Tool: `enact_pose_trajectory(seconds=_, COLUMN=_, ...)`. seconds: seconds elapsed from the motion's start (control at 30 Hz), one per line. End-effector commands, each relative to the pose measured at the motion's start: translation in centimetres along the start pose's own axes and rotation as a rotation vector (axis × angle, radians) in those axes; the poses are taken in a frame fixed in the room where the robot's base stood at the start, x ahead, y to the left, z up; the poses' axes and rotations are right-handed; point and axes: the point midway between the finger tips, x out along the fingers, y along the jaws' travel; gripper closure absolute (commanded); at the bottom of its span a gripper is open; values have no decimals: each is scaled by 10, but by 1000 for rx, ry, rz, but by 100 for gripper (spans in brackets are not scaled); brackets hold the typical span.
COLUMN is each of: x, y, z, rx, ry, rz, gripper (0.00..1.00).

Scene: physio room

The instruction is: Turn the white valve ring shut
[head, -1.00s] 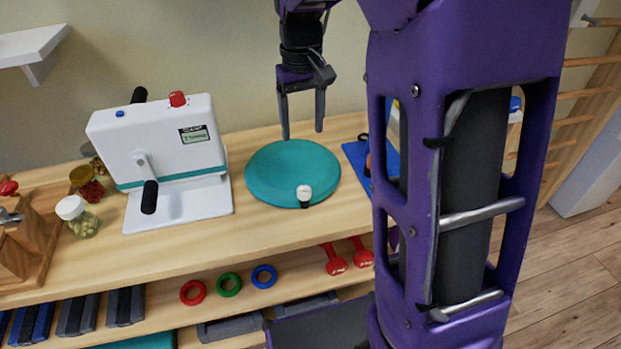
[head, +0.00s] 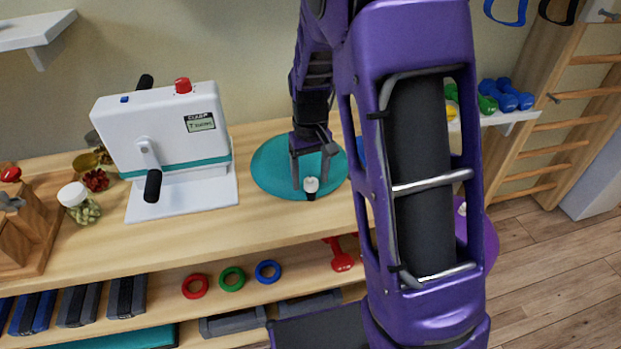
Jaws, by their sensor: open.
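The white valve ring (head: 311,184) sits on a short black stem at the front edge of a round teal cushion (head: 275,178) on the wooden bench. My gripper (head: 310,186) points down over the cushion with its two fingers apart. In this view one finger shows just left of the valve and the other behind it or to its right. I cannot tell whether either finger touches the ring.
A white machine (head: 168,140) with black crank handles stands left of the cushion. A jar (head: 79,203) and a wooden block piece (head: 25,235) are further left. The bench top (head: 215,228) is clear in front. Colored rings and red dumbbells (head: 341,256) lie on the shelf below.

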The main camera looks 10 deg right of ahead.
Motion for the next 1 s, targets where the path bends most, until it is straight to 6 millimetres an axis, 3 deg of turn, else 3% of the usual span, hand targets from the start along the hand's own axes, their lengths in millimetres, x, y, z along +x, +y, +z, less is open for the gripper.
enact_pose_trajectory(seconds=0.33, x=5, y=0, z=0, rx=0, ry=0, rz=0, gripper=29)
enact_pose_trajectory(seconds=0.73, x=4, y=0, z=0, rx=0, ry=0, rz=0, gripper=99)
enact_pose_trajectory(seconds=1.0, x=4, y=0, z=0, rx=10, ry=0, rz=0, gripper=100)
